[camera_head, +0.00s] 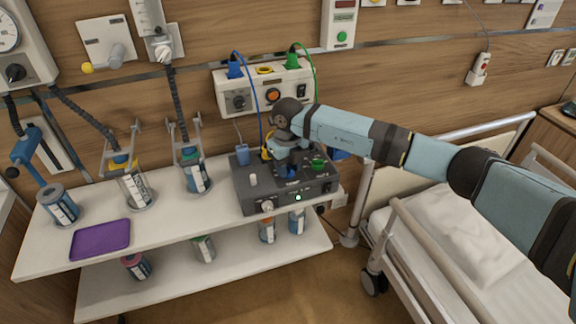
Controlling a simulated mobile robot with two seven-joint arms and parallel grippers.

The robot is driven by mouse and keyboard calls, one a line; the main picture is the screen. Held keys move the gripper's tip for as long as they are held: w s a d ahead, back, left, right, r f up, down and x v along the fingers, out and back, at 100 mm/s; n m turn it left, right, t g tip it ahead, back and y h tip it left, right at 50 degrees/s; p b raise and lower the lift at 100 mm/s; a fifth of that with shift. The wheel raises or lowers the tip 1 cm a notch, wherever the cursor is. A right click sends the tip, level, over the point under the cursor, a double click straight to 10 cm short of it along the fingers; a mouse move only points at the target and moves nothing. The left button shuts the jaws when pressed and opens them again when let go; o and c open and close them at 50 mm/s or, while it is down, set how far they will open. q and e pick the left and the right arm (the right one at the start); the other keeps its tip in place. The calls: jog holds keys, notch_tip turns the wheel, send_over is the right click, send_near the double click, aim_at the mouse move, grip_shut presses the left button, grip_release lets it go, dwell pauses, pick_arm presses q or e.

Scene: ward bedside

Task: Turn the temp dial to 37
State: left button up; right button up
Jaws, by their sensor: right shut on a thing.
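A dark grey control box (258,204) stands on the white shelf, with knobs on its top and a lit green spot on its front. My right gripper (289,165) points down onto the top of the box from above. It is shut on a dial (291,173) there, which shows blue below the fingers and is mostly hidden. The dial's scale and pointer are too small and covered to read. A green knob (319,163) sits right of the gripper and a pale lever (253,179) sits to its left. My left gripper is not in view.
The white shelf (175,222) also carries a purple tray (101,239) and several labelled canisters. A wall panel (238,104) with blue and green cables hangs behind my right arm. A bed (440,236) with rails stands at the right, below the arm.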

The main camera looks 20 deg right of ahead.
aim_at(288, 167)
jog(key=o, duration=0.9)
notch_tip(288, 167, up, 14)
jog(key=shift+f+b, duration=0.1)
jog(key=shift+b, duration=0.2)
